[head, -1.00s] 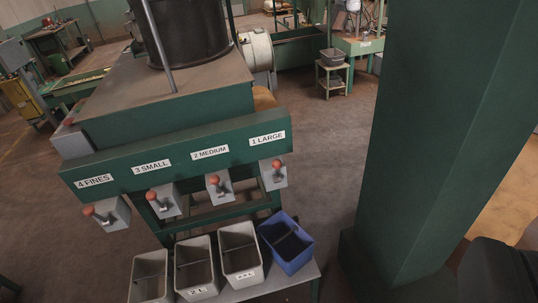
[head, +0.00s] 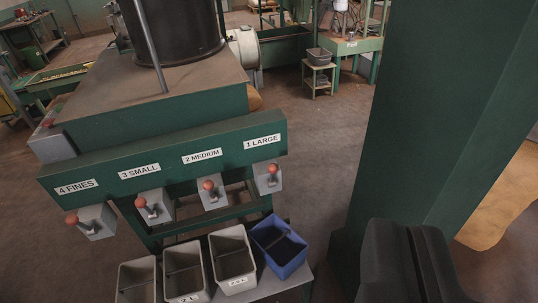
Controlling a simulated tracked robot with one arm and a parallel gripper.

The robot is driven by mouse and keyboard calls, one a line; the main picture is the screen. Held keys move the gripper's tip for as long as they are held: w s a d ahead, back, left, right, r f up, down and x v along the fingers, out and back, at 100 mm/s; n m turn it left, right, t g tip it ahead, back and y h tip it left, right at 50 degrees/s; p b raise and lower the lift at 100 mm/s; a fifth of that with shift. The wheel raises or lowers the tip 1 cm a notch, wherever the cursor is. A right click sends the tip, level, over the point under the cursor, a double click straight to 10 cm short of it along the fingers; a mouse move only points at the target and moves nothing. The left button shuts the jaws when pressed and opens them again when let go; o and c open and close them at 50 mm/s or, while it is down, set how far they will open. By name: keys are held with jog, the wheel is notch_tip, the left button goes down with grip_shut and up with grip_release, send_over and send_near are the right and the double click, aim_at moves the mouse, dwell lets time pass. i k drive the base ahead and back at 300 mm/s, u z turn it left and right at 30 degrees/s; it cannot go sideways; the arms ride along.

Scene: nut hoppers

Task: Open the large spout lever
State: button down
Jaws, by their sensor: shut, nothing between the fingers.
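The large spout lever (head: 272,168) has a red-orange knob and sits on a grey spout box under the "1 LARGE" label (head: 262,142), at the right end of the green hopper beam. My gripper (head: 408,262) shows as a dark shape at the lower right. Its fingers are side by side and shut with nothing between them. It is to the right of the lever and lower in the picture, well apart from it. The blue bin (head: 280,246) stands below the large spout.
A thick green column (head: 430,110) stands at the right, close to my gripper. The medium (head: 209,185), small (head: 141,203) and fines (head: 72,219) levers line the beam to the left. Grey bins (head: 233,258) stand on a low shelf below. Open floor (head: 325,150) lies between hopper and column.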

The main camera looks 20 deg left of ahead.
aim_at(273, 167)
jog(key=i, duration=0.95)
jog(key=z, duration=0.05)
